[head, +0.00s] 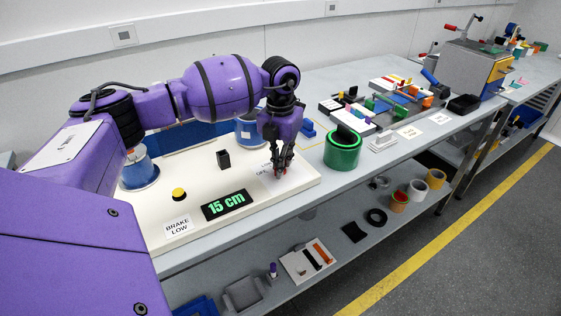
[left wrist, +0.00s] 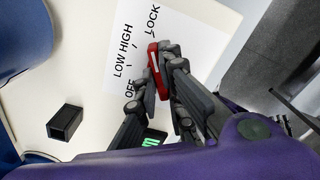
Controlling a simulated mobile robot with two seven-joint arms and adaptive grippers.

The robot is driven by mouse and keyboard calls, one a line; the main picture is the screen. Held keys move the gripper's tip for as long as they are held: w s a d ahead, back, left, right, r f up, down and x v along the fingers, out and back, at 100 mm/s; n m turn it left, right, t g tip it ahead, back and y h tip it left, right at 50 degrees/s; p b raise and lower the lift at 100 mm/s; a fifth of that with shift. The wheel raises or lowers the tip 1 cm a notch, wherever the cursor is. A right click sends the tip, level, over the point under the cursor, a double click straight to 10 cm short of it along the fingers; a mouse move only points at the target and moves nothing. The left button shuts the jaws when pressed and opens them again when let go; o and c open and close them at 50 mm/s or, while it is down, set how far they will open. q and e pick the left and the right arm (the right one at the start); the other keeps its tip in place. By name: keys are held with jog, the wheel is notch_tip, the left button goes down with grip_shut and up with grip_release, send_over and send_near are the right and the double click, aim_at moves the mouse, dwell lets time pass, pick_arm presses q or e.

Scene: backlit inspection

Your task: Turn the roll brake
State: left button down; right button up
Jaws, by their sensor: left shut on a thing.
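The roll brake is a small red knob with a white line (left wrist: 154,68), set on a white label sheet (left wrist: 112,45) that reads LOW, HIGH, OFF and LOCK. In the left wrist view its far end points up the picture, towards the LOCK side; its exact setting is hard to tell. My left gripper (head: 280,172) reaches down to the right part of the cream panel (head: 150,228). Its fingers are shut on the red knob, one on each side, and hide part of it. A card on the panel reads BRAKE LOW (head: 178,227). My right gripper is not in view.
The panel carries a display (head: 226,205) reading 15 cm, a yellow button (head: 179,194) and a black block (head: 223,159). A green roll (head: 342,150) stands just right of the panel. Farther right the bench (head: 420,150) is crowded.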

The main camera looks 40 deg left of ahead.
pick_arm(q)
jog(key=shift+m, duration=0.4)
jog(key=c, duration=1.9)
grip_release()
jog(key=shift+o, duration=0.2)
jog(key=shift+r, duration=0.1)
notch_tip(320, 180, up, 12)
